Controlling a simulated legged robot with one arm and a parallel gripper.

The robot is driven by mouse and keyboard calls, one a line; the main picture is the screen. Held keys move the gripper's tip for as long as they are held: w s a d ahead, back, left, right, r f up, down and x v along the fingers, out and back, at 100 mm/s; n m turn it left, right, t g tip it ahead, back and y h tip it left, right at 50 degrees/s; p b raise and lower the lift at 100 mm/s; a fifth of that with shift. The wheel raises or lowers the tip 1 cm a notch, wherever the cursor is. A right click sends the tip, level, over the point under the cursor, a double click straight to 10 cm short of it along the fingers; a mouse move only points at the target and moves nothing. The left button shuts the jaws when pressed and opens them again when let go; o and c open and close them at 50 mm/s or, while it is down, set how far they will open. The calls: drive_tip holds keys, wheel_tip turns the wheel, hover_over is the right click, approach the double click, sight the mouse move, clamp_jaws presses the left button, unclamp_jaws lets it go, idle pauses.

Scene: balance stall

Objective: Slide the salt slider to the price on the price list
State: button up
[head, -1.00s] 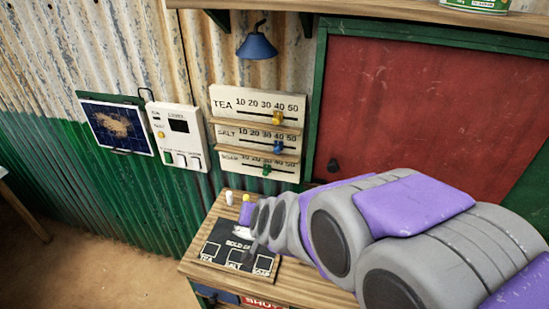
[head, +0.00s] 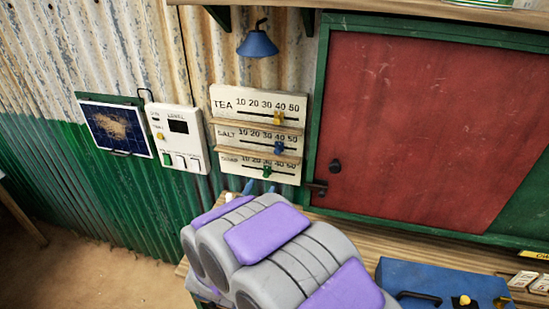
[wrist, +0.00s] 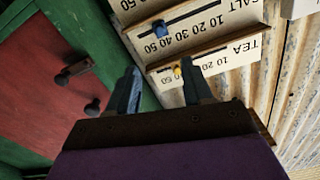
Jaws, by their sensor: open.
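The salt slider is a blue knob (head: 279,147) on the middle row of a cream price board (head: 228,105), near the 40 mark. It also shows at the top of the wrist view (wrist: 160,29), where the board appears upside down. My gripper (wrist: 162,78) is open and empty, its fingers pointing at the board. In the wrist view the yellow tea knob (wrist: 177,71) appears between the fingertips; the salt knob lies beyond them. I cannot tell the gap in depth. In the head view my arm mostly hides the gripper. I cannot make out a price list.
The green soap knob (head: 267,173) is on the lowest row. Wooden ledges separate the rows. A white switch panel (head: 181,150) hangs left and a red shutter (head: 415,125) with dark knobs is right. A blue case (head: 435,275) sits on the counter.

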sight(277, 153)
drive_tip(key=b+x, duration=0.2)
drive_tip(key=x, duration=1.4)
drive_tip(key=shift+w+d+b, duration=0.1)
drive_tip(key=shift+w+b, duration=0.15)
drive_tip(key=shift+b, duration=0.15)
clamp_jaws()
